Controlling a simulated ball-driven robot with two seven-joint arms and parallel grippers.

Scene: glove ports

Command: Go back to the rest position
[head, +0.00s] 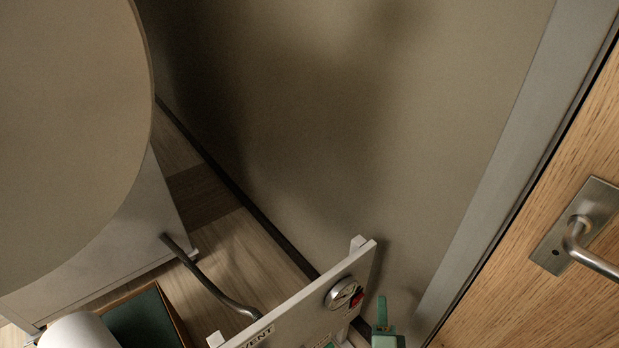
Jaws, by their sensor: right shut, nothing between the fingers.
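My right gripper (382,318) shows only in small part at the bottom edge of the head view, as a teal piece just right of a pale panel (305,312). It is shut and empty. Most of it and its arm lie outside the picture or are hidden. I cannot tell whether it touches the panel. My left gripper is not in view.
The panel carries a round gauge (341,293), a red part (356,299) and a VENT label. A dark bent tube (212,281) runs to its left. A large round surface (65,120) fills the upper left. A wooden door with a metal handle (577,232) is right.

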